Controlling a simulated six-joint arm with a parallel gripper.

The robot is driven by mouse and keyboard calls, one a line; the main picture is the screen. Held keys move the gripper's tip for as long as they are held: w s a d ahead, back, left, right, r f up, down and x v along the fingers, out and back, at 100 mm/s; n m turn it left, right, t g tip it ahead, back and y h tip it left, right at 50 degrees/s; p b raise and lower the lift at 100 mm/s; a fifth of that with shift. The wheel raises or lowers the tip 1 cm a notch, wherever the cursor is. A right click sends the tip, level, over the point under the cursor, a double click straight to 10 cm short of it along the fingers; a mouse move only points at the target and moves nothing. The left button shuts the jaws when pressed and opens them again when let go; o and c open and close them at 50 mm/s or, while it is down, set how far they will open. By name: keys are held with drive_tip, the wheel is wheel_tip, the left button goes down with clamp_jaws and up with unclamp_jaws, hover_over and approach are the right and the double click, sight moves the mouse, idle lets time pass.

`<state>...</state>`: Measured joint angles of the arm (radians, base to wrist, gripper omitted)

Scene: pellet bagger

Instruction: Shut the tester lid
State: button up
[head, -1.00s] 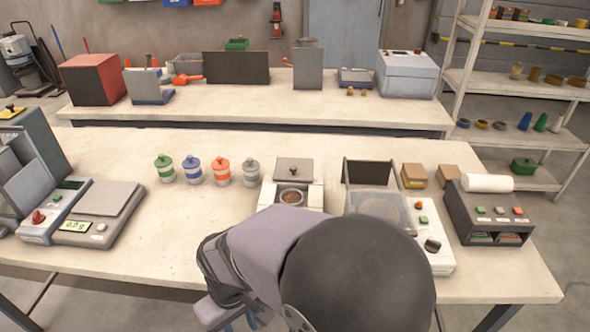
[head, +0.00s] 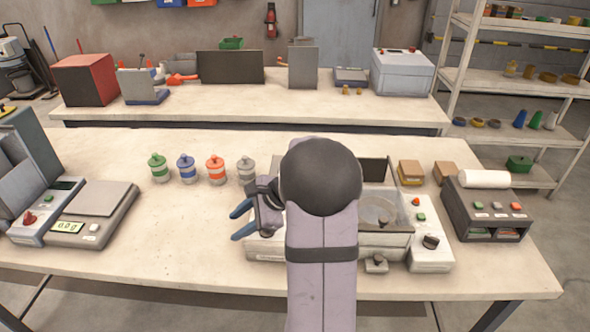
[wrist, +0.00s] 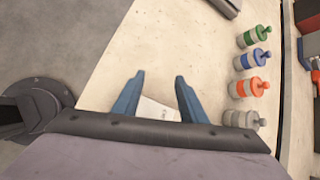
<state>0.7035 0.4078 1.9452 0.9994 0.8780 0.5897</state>
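A white bench device (head: 264,247), which may be the tester, stands mostly hidden behind my arm in the head view. Its lid and the cup of brown pellets seen earlier are covered now. To its right, a second device (head: 430,258) has a round clear-looking part on top and a raised dark panel (head: 374,170) behind. I cannot tell for sure which one is the tester. My gripper (head: 233,226) is open and empty, its blue fingers pointing left over the white device's left side.
A scale (head: 90,215) is at the far left. A dark button box (head: 487,212) and small boxes (head: 411,172) are at the right. The table's left middle (head: 180,230) is clear.

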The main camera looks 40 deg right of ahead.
drive_tip(key=w+d+m+t, duration=0.1)
drive_tip(key=d+m, duration=0.1)
drive_tip(key=d, duration=0.2)
drive_tip(key=d+m+t+h, duration=0.1)
drive_tip(key=d+m, duration=0.1)
drive_tip(key=d, duration=0.3)
drive_tip(key=w+d+r+m+t+h, duration=0.1)
drive_tip(key=d+m+t, duration=0.1)
drive_tip(key=d+m, duration=0.1)
drive_tip(key=shift+w+d+r, duration=0.1)
drive_tip(key=shift+w+d, duration=0.2)
drive_tip(key=shift+d, duration=0.6)
drive_tip(key=d+m+t+h, duration=0.1)
drive_tip(key=d+m, duration=0.1)
drive_tip(key=d, duration=0.2)
drive_tip(key=s+d+r+m+t+h, duration=0.1)
drive_tip(key=d+m, duration=0.1)
drive_tip(key=d, duration=0.2)
drive_tip(key=d+r+m+h, duration=0.1)
drive_tip(key=d+m, duration=0.1)
drive_tip(key=d, duration=0.2)
drive_tip(key=shift+s+d+r+t+b, duration=0.1)
drive_tip(key=shift+s+d+t+b, duration=0.25)
drive_tip(key=shift+t, duration=0.05)
drive_tip(key=shift+w+a, duration=0.1)
drive_tip(key=shift+w, duration=0.45)
drive_tip(key=shift+f+p+x, duration=0.2)
drive_tip(key=shift+p+x, duration=1)
drive_tip(key=shift+x, duration=1.95)
